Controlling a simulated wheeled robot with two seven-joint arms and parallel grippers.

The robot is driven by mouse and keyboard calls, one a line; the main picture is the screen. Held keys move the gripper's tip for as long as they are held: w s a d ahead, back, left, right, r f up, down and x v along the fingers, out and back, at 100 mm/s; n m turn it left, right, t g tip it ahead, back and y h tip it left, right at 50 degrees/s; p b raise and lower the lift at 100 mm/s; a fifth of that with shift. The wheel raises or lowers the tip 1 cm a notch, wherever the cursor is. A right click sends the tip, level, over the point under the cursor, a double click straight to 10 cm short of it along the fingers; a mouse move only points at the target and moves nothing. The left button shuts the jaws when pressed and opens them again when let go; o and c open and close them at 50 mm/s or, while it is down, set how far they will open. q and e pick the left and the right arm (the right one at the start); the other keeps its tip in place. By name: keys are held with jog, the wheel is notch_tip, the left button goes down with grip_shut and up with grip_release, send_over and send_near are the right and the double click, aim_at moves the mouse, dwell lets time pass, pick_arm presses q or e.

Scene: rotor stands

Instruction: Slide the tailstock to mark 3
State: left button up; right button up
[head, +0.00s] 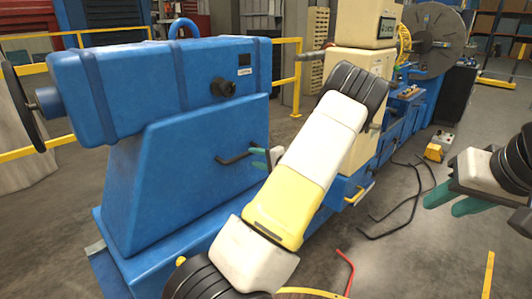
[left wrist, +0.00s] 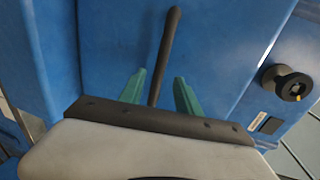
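The blue tailstock (head: 185,165) stands large at the left in the head view, on a blue base. A black bar handle (head: 234,158) sticks out of its side. My left gripper (head: 258,158) is at the handle's end, its arm crossing the middle of the view. In the left wrist view, the green fingers (left wrist: 160,92) are open, with the dark handle (left wrist: 168,50) between them and gaps on both sides. A black knob (left wrist: 286,83) is to the right there. My right gripper (head: 440,204) is open and empty at the right edge. I cannot make out mark 3.
A cream cabinet (head: 362,85) and a large grey disc (head: 432,40) stand farther along the blue machine. Bent black rods (head: 405,215) and a small yellow box (head: 437,150) are on the floor. Yellow railings (head: 288,68) run behind.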

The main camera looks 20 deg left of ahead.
aim_at(246, 155)
pick_arm(q)
jog(key=x, duration=0.7)
jog(key=shift+s, duration=0.1)
grip_shut()
dwell(1.2)
